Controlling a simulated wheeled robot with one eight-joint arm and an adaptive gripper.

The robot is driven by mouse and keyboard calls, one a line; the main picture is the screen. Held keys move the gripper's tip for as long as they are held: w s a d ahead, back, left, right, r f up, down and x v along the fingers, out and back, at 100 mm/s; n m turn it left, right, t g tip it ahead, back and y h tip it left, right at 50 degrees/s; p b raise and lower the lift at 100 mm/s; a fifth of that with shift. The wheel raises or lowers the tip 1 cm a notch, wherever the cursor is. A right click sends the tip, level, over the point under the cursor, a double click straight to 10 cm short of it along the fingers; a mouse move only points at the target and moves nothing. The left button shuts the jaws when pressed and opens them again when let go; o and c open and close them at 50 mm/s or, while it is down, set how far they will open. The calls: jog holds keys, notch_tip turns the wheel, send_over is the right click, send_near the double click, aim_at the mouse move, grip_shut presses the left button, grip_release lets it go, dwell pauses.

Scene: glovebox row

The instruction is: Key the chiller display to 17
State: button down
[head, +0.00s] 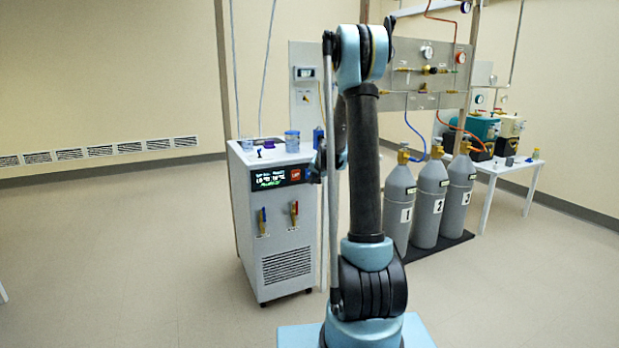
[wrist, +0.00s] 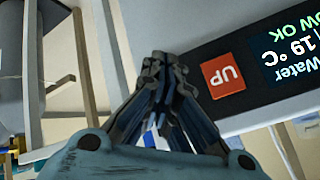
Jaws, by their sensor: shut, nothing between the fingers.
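The chiller (head: 275,222) is a white cabinet left of my arm in the head view. Its black display (head: 267,180) carries a red button (head: 295,174). In the wrist view the display (wrist: 286,62) appears turned over and reads water, 19 °C, with "OW OK" below. The red button (wrist: 223,76) there is marked UP. My gripper (wrist: 164,60) is shut and empty, its fingertips just left of the UP button in that picture. I cannot tell whether they touch the panel. In the head view my gripper (head: 313,172) is partly hidden by my arm, near the display's right end.
Blue and red valve handles (head: 294,208) stick out below the display. Numbered grey cylinders (head: 430,203) stand to the right. The floor left of the chiller is clear.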

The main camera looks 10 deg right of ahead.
jog(key=shift+w+a, duration=0.3)
jog(key=shift+w, duration=0.6)
jog(key=shift+w+a+r, duration=0.1)
jog(key=shift+w+a, duration=0.15)
jog(key=shift+w, duration=0.45)
dwell(1.7)
jog(key=shift+s, duration=0.1)
jog(key=shift+s+d, duration=0.25)
jog(key=shift+s, duration=0.4)
jog(key=shift+s, duration=0.1)
jog(key=shift+s+d, duration=0.25)
jog(key=shift+s, duration=0.5)
jog(key=shift+s+d, duration=0.3)
jog(key=shift+s, duration=0.5)
jog(key=shift+s+d, duration=0.25)
jog(key=shift+s, duration=0.5)
dwell(0.7)
jog(key=shift+s+d, duration=0.3)
jog(key=shift+s, duration=0.6)
jog(key=shift+s+d, duration=0.25)
jog(key=shift+s, duration=0.6)
